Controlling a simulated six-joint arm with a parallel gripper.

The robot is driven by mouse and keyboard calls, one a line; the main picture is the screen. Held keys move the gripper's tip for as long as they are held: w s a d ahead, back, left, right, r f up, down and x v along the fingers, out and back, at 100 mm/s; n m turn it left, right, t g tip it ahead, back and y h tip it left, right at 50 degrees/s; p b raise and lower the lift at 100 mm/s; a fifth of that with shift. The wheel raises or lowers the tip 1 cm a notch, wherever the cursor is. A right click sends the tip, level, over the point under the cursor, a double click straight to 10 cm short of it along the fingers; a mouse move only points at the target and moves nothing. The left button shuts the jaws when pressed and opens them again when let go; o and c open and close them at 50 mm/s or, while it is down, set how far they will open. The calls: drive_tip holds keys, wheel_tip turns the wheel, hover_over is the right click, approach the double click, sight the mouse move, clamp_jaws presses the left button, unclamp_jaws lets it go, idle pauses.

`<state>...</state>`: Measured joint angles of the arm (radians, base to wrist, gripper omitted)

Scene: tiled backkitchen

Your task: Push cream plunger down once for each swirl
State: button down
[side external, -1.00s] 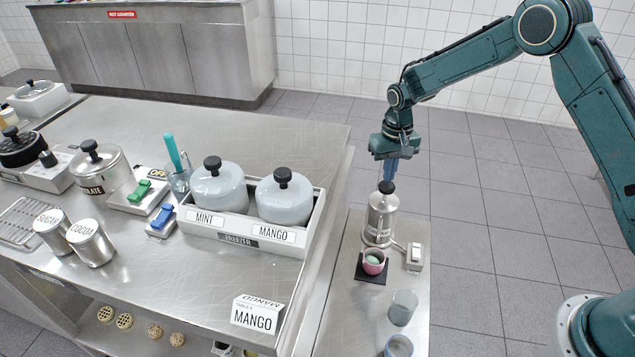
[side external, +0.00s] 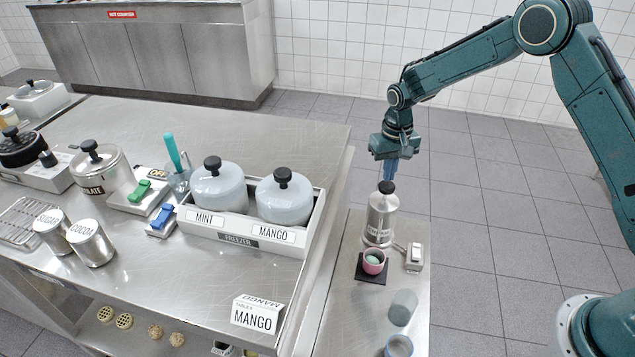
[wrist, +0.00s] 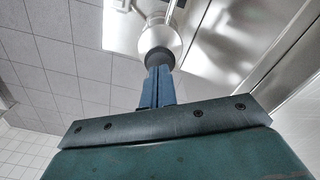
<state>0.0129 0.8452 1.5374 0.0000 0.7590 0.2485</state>
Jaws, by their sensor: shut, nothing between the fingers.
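The cream dispenser (side external: 381,218) is a silver metal canister with a black plunger knob (side external: 386,187) on top. It stands upright on the narrow steel side table. My gripper (side external: 389,180) is shut and empty, pointing down directly above the knob. In the wrist view the blue fingers (wrist: 158,72) are together, with their tips at the black knob (wrist: 158,57); I cannot tell whether they touch it. A pink cup (side external: 374,268) with pale green content sits on a black mat (side external: 369,281) in front of the dispenser.
A small white switch box (side external: 415,257) stands right of the dispenser. Left, the main counter holds the freezer box (side external: 255,245) with mint and mango tubs, and a mango sign (side external: 255,317).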

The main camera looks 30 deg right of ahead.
sight(387, 184)
drive_tip(key=shift+f, duration=1.55)
drive_tip(key=shift+r, duration=1.55)
drive_tip(key=shift+f, duration=1.4)
idle(0.3)
drive_tip(key=shift+r, duration=1.4)
wheel_tip(387, 184, up, 6)
idle(0.8)
